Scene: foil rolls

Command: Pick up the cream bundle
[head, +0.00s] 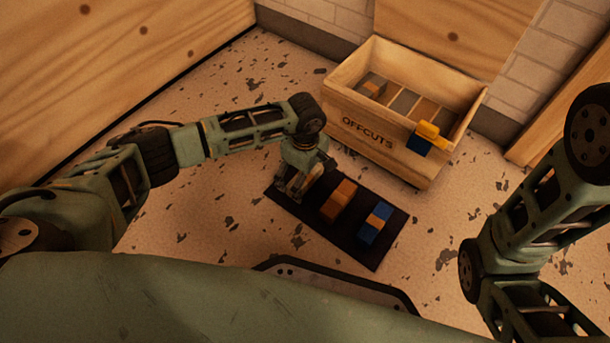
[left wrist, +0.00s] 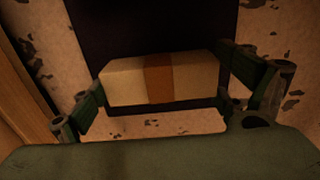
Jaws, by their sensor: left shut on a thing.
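The cream bundle (left wrist: 120,82) is a pale block with a brown band around its middle, seen in the left wrist view. My left gripper (left wrist: 165,90) is shut on it, with one finger at each end. In the head view my left gripper (head: 292,190) points down at the left end of the dark mat (head: 305,213) and mostly hides the bundle. I cannot tell whether the bundle touches the mat. My right arm shows at the right of the head view, but its gripper does not.
An orange-brown bundle (head: 338,203) and a blue bundle (head: 368,234) with an orange band lie on the mat. Behind stands a wooden crate (head: 350,135) marked OFFCUTS, with several blocks inside. A yellow and blue piece (head: 427,137) shows at its front right. Speckled floor lies clear around.

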